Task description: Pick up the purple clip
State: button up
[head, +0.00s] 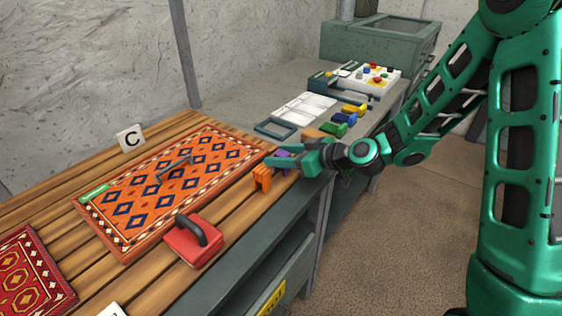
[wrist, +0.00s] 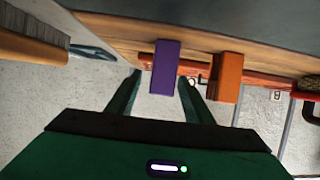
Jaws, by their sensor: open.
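The purple clip (wrist: 165,68) shows in the wrist view as an upright block at the edge of the wooden bench. My gripper (wrist: 160,82) is open, with one finger on either side of the clip's lower end. I cannot tell whether either finger touches it. In the head view the purple clip (head: 283,154) is mostly hidden by my gripper (head: 283,162), which is at the bench's right edge.
An orange clip (wrist: 228,77) stands close to the right of the purple one in the wrist view; it also shows in the head view (head: 262,178). A brush (wrist: 36,38) lies at the left. A red scrubber (head: 192,241) rests on the slatted bench (head: 165,283). Green, blue and yellow clips (head: 340,129) stand farther back.

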jog(key=x, duration=0.3)
jog(key=shift+w+a+f, duration=0.15)
jog(key=shift+w+a, duration=0.05)
jog(key=shift+a, duration=0.1)
jog(key=shift+c, duration=0.6)
jog(key=c, duration=1)
